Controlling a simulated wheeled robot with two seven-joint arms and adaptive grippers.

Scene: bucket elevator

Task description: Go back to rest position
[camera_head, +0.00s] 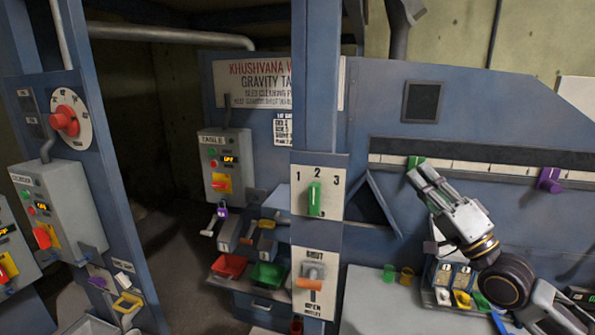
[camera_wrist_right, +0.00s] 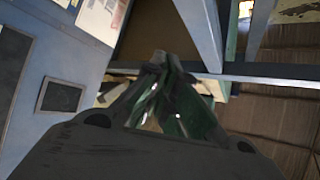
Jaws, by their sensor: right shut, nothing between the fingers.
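My right gripper (camera_head: 420,175) is in the right half of the head view, in front of the blue machine panel (camera_head: 460,110). Its fingers point up and to the left, near the green slider on the pale scale strip. I cannot tell from the head view how far they are from the slider. In the right wrist view the dark fingers (camera_wrist_right: 165,90) are together and hold nothing. Beams and a brown ceiling show behind them there. My left gripper is not in either view.
A blue post (camera_head: 319,90) carries a 1-2-3 selector with a green handle (camera_head: 315,199) and a shut/open lever (camera_head: 310,283). Red (camera_head: 229,266) and green (camera_head: 268,275) bins stand left of it. A grey worktop (camera_head: 375,310) with small cups lies below my right arm.

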